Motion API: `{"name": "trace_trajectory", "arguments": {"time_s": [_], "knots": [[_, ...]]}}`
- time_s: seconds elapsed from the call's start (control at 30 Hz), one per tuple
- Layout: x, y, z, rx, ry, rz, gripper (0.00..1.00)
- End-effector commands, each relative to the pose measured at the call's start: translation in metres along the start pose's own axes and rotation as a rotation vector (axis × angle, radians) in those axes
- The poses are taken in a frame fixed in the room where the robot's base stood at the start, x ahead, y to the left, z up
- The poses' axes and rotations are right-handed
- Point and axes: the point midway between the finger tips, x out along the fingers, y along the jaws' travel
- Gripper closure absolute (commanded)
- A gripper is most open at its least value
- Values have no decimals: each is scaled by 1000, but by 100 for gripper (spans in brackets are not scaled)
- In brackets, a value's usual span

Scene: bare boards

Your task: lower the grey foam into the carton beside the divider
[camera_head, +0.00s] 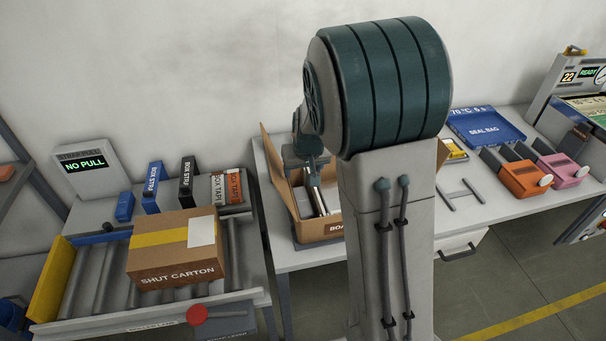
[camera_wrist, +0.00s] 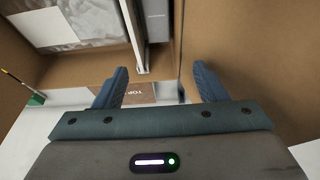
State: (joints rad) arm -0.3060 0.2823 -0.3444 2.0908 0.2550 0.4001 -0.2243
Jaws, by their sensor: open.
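The open carton (camera_head: 312,233) stands on the middle bench, its right side hidden behind my arm. Its brown wall also shows in the wrist view (camera_wrist: 235,45). A pale upright strip inside, seemingly the divider (camera_wrist: 135,35), runs away from my gripper. A grey block, seemingly the foam (camera_wrist: 157,20), sits in the carton just right of this strip. My gripper (camera_wrist: 160,82) is open, with blue fingers apart and nothing seen between them. It is over the near side of the carton, short of the grey block. In the head view its fingers are hard to make out.
A closed carton (camera_head: 175,262) lies on the roller bench at left, with tape boxes (camera_head: 227,187) behind it. A blue tray (camera_head: 485,128) and orange (camera_head: 525,180) and pink (camera_head: 562,170) devices stand at right. A mottled grey-white item (camera_wrist: 90,22) lies left of the strip.

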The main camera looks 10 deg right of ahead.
Motion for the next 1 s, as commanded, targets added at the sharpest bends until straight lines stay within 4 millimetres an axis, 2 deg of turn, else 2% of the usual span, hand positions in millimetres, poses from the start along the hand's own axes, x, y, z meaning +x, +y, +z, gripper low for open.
{"name": "trace_trajectory", "arguments": {"time_s": [0.03,0.2,0.43,0.6,1.0], "knots": [[-12,0,-1,1,5,-1,35],[-44,2,0,2,4,0,35],[-76,2,0,3,3,1,35],[-85,2,0,3,2,2,35],[-88,2,0,3,1,2,35]]}}
